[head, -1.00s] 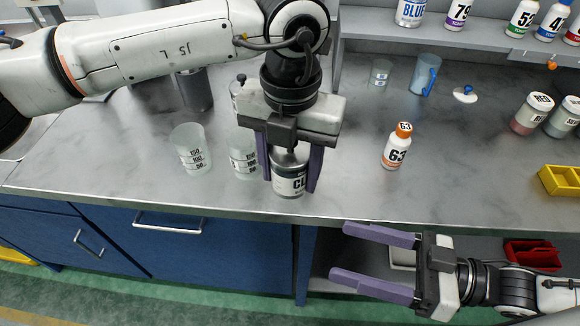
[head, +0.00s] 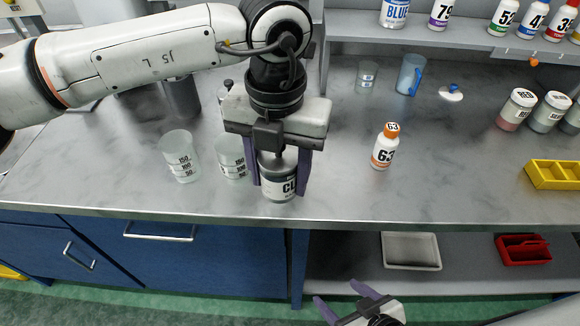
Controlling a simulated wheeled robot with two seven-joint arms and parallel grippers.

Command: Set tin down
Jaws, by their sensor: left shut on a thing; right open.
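The tin (head: 278,184) is a grey can with a white label whose visible letters begin "CL". It is upright at the front part of the grey worktop (head: 340,198). My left gripper (head: 279,178) points down and is shut on the tin, one purple finger on each side. Whether the tin's base touches the worktop I cannot tell. My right gripper (head: 342,301) is open and empty, low in front of the bench, below the worktop's edge.
Two clear beakers (head: 180,157) (head: 231,157) stand just left of the tin. An orange-capped bottle (head: 385,147) labelled 63 stands to the right. A yellow tray (head: 552,175) is at the far right. A white tray (head: 411,251) and red caddy (head: 523,249) sit on the lower shelf.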

